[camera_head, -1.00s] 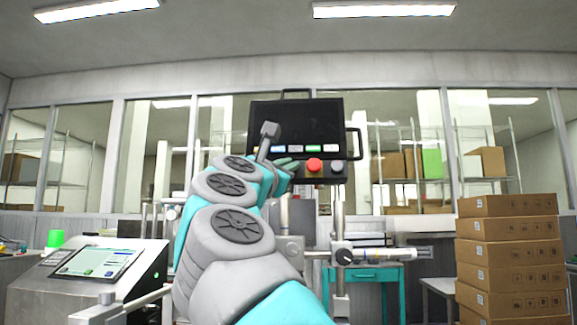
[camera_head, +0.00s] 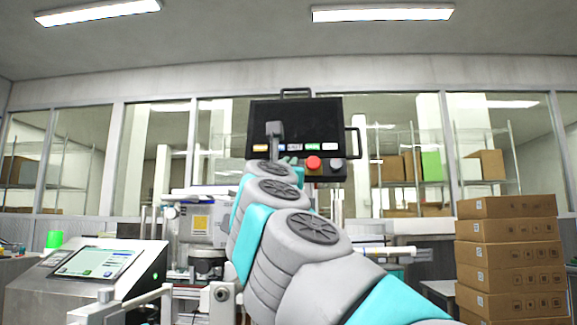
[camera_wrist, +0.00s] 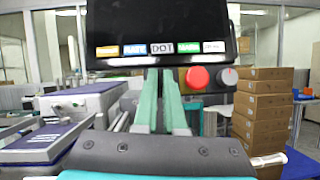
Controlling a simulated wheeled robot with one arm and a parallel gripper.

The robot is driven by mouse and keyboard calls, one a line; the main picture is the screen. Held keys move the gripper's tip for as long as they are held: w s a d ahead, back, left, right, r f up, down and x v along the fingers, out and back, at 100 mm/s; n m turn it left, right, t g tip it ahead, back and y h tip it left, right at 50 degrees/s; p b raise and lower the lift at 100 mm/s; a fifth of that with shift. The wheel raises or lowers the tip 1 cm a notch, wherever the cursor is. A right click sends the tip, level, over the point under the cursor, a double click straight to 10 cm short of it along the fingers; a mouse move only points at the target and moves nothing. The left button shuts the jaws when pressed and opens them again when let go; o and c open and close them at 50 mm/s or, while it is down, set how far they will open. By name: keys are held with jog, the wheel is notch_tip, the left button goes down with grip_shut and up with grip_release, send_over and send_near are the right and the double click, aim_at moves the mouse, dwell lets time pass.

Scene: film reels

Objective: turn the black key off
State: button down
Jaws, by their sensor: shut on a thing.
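The control box (camera_head: 262,118) hangs ahead with a dark screen and a row of coloured labels. In the wrist view the box (camera_wrist: 160,30) fills the upper middle. A red button (camera_wrist: 197,77) and a grey knob (camera_wrist: 229,77) sit on its lower strip; the button also shows in the head view (camera_head: 313,163). My gripper (camera_wrist: 162,74) has its teal fingers up at the lower strip, left of the red button, shut on the black key. The fingers hide the key. In the head view my arm covers most of my gripper (camera_head: 291,160).
A touchscreen console (camera_head: 90,264) stands at the lower left. Stacked cardboard boxes (camera_head: 508,250) stand at the right. A grey machine (camera_head: 200,222) is below and left of the control box. Windows and shelves line the back wall.

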jog(key=shift+n+y, duration=1)
jog(key=shift+n, duration=0.4)
jog(key=c, duration=1.3)
grip_release()
jog(key=shift+s, duration=0.1)
jog(key=b+v, duration=0.1)
jog(key=v, duration=0.6)
jog(key=shift+s+f+b, duration=0.25)
jog(key=shift+s+b, duration=0.05)
jog(key=shift+b, duration=0.05)
